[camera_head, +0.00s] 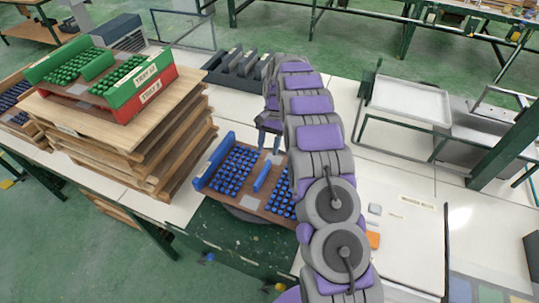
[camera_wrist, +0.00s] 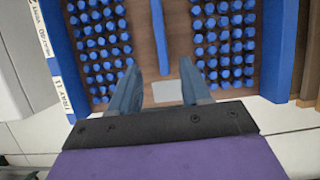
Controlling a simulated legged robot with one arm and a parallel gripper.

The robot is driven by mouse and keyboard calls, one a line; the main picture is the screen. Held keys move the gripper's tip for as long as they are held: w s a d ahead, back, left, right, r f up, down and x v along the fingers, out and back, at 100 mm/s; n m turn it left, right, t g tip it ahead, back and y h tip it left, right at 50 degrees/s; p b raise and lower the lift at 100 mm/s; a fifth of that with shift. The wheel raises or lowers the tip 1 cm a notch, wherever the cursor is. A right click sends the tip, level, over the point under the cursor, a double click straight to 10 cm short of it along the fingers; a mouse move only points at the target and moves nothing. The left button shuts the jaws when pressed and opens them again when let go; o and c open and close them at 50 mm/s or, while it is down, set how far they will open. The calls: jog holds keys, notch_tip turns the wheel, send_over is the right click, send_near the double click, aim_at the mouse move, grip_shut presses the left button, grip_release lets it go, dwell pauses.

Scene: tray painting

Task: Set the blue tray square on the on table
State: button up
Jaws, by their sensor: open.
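The blue tray (camera_head: 213,160) lies at the front edge of the white table (camera_head: 400,181). It has blue end walls, a brown base, blocks of small blue pegs and a blue middle bar (camera_head: 263,177). My arm hides its right part in the head view. The tray looks turned relative to the table edge. My gripper (camera_head: 270,138) is open, pointing down above the tray near the middle bar. In the wrist view the tray (camera_wrist: 272,60) fills the picture, and the bar (camera_wrist: 172,40) lies between or just beyond my spread fingers. I cannot tell whether they touch it.
Stacked wooden trays (camera_head: 150,150) stand left, with a green tray (camera_head: 60,62) and a red tray (camera_head: 150,95) on top. A grey rack (camera_head: 240,68) stands behind. A metal-framed stand (camera_head: 410,100) is at the back right.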

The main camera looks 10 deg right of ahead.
jog(key=s+a+r+n+t+h, duration=0.1)
jog(key=s+a+r+n, duration=0.2)
jog(key=s+r, duration=1.45)
jog(key=s+n+t+h, duration=0.1)
jog(key=s+n, duration=0.3)
jog(key=s, duration=2.3)
jog(key=shift+s+r+h, duration=0.2)
jog(key=shift+s+h, duration=0.2)
jog(key=shift+d, duration=0.2)
